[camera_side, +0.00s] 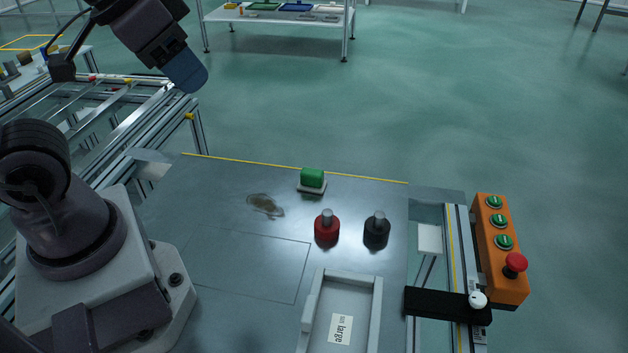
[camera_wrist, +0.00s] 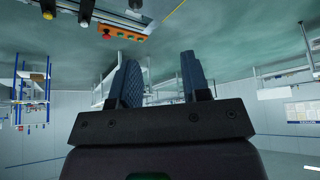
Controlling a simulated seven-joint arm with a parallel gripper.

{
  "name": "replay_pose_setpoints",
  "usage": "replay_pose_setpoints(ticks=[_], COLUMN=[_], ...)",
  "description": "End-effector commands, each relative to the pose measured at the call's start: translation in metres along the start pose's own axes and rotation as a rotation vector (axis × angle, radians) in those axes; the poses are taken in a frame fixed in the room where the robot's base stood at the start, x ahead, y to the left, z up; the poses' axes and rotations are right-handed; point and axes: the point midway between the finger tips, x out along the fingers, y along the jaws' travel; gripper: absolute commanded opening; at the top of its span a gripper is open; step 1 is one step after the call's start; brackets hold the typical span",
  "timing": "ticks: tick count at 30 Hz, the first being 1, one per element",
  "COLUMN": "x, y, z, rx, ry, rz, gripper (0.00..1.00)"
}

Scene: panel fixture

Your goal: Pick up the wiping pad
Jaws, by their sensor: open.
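The wiping pad, seemingly the green block on a pale base (camera_side: 312,180), sits on the grey panel (camera_side: 220,185) near its far edge, in the side view. A brownish smudge (camera_side: 265,205) lies on the panel to its left. My gripper (camera_side: 187,72) is high at the upper left, well above and apart from the panel. In the wrist view my gripper (camera_wrist: 162,78) shows its two dark blue fingers spread, with nothing between them. I cannot make out the pad in the wrist view.
A pale tray labelled "large" (camera_side: 376,310) is nearer the front. At right are a black bar (camera_side: 435,303) and an orange button box (camera_side: 500,250). The panel's left is clear.

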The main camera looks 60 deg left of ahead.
Motion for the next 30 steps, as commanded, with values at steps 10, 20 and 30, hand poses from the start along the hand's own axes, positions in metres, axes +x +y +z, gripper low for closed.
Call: replay_pose_setpoints(ticks=[10,20,30], x=[0.0,0.009,0.097], y=[0.0,0.005,0.012], z=[0.0,0.002,-0.007], rx=[0.0,0.022,-0.032], ry=[0.0,-0.044,-0.352], rz=[0.0,0.014,0.041], gripper=[0.83,0.83,0.83])
